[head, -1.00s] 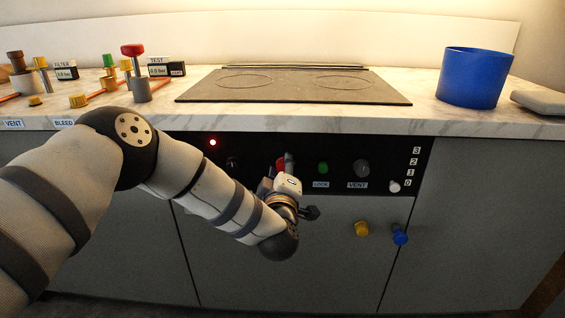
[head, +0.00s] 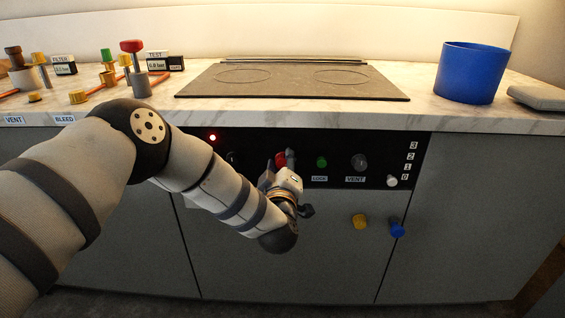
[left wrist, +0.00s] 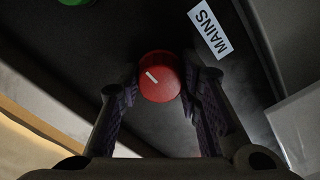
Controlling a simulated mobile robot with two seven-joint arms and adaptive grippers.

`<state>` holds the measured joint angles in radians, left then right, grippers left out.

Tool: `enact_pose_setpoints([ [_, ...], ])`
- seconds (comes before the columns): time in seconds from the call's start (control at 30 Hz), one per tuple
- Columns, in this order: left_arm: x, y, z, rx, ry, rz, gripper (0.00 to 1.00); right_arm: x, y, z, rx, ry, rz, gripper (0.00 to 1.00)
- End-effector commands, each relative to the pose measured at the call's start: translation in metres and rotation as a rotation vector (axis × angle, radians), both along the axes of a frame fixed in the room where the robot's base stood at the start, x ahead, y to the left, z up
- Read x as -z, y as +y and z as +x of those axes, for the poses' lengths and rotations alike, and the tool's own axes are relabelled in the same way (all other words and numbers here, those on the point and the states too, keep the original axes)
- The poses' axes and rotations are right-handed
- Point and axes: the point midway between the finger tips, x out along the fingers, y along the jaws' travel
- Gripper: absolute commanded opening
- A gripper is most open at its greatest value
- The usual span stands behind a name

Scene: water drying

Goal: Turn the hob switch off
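A round red knob (left wrist: 160,77) with a white pointer mark sits on the dark control panel beside a label reading MAINS (left wrist: 210,29). In the head view the red knob (head: 281,160) shows partly behind my gripper. My left gripper (left wrist: 161,80) has one finger on each side of the knob, and the pads appear to touch its sides. It also shows at the panel in the head view (head: 289,160). A red light (head: 212,137) glows at the panel's upper left. Which knob is the hob switch cannot be read here. My right gripper is out of view.
The black hob (head: 295,85) lies on the marble counter above. Right of my gripper are a green button (head: 321,162), a VENT knob (head: 359,161) and a white slider knob (head: 392,181). Yellow (head: 359,221) and blue (head: 397,229) knobs stick out below. A blue pot (head: 470,73) stands at right.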

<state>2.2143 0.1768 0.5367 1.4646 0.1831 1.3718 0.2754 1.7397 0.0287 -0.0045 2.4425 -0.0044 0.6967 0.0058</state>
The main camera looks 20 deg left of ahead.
Motion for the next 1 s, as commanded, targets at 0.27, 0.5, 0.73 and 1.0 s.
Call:
enact_pose_setpoints([
  [0.27, 0.000, 0.000, 0.000, 0.000, 0.000, -0.001, 0.51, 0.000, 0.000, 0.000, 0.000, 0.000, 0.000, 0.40],
  [0.5, 0.001, -0.007, -0.024, 0.003, 0.004, -0.002, 0.51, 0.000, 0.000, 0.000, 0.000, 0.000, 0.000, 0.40],
  [0.73, 0.001, -0.025, -0.084, 0.003, 0.004, -0.001, 0.51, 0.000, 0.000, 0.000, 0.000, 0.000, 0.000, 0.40],
  [1.0, 0.000, -0.033, -0.115, 0.000, 0.000, -0.001, 0.51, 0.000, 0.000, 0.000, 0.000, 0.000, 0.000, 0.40],
])
